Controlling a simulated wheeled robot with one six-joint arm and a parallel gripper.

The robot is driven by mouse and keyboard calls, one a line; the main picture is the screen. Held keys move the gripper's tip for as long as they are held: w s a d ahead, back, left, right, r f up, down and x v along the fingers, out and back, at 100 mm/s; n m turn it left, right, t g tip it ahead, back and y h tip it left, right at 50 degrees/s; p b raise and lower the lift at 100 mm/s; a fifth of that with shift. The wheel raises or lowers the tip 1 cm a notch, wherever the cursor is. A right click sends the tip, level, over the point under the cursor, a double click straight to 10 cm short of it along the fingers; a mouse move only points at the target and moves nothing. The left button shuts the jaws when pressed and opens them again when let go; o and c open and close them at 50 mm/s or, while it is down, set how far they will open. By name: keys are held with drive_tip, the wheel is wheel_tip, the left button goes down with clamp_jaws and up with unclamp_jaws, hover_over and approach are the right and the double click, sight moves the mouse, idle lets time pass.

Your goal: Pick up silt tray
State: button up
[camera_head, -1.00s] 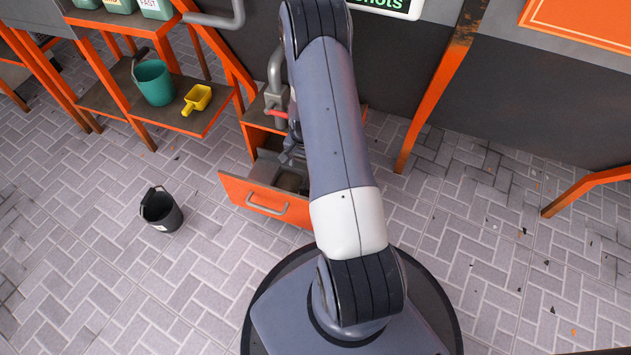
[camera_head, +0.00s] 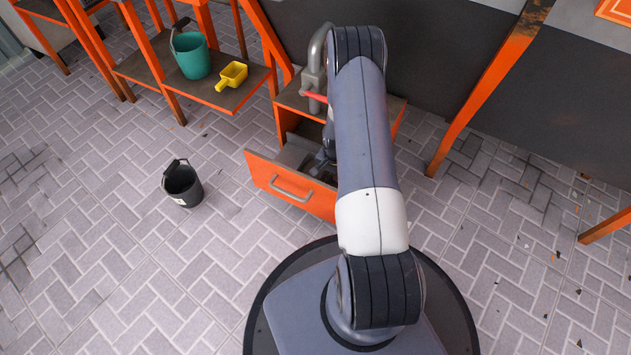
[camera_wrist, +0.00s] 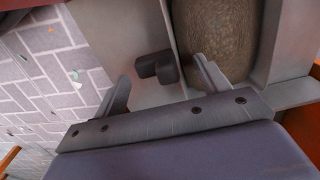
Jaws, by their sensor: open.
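The silt tray (camera_wrist: 212,28) shows in the wrist view as a grey box holding brown, grainy silt, with a dark block-like handle (camera_wrist: 157,67) on its near wall. It sits inside the open orange drawer (camera_head: 308,191), where the head view shows little of it. My gripper (camera_wrist: 165,86) is open, with one finger on each side of the handle in the picture. Nothing is held. I cannot tell whether the fingers touch the handle or how deep they reach. In the head view my arm hides most of the gripper.
A black bucket (camera_head: 183,187) stands on the paved floor left of the drawer. A teal bucket (camera_head: 191,57) and a yellow scoop (camera_head: 232,76) sit on an orange-framed shelf. A grey pipe with a red lever (camera_head: 314,97) rises behind the drawer. The floor at right is mostly clear.

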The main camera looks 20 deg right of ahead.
drive_tip(key=shift+f, duration=0.95)
drive_tip(key=shift+r, duration=0.1)
drive_tip(key=c, duration=1.3)
drive_tip(key=shift+c, duration=0.2)
